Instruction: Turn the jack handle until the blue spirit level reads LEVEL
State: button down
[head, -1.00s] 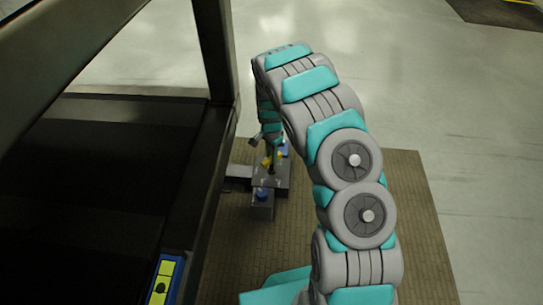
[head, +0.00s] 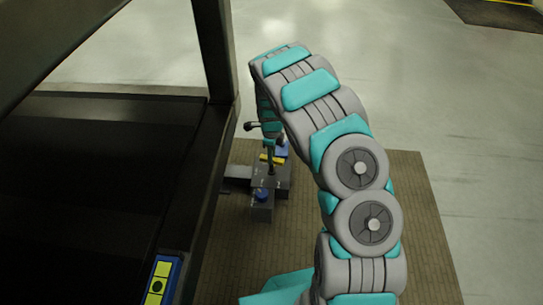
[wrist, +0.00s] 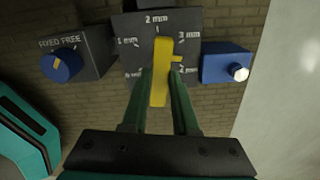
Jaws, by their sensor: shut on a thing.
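The yellow jack handle (wrist: 164,48) stands almost upright in the wrist view, on a dark dial plate (wrist: 128,28) marked in mm. Its top end is just right of the 2 mm mark, and a small tab sticks out to its right. My gripper (wrist: 163,74) has its dark green fingers on both sides of the handle, shut on it. In the head view my arm hides most of the gripper; the yellow handle (head: 270,158) shows small. The blue spirit level (head: 178,270) is at the bottom left, with a yellow-green face and a dark round bubble; I cannot read LEVEL there.
A blue knob (wrist: 62,66) marked FIXED FREE sits left of the dial. A blue block (wrist: 216,62) with a pale knob is at right. A dark frame post (head: 214,60) stands close left of the jack. The brown mat (head: 410,220) is clear at right.

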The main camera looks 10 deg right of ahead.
jog(key=shift+m, duration=1.9)
jog(key=shift+b, duration=0.3)
jog(key=c, duration=0.7)
grip_release()
notch_tip(320, 180, up, 7)
jog(key=shift+r+p, duration=0.1)
jog(key=shift+p, duration=0.3)
jog(key=shift+r, duration=0.4)
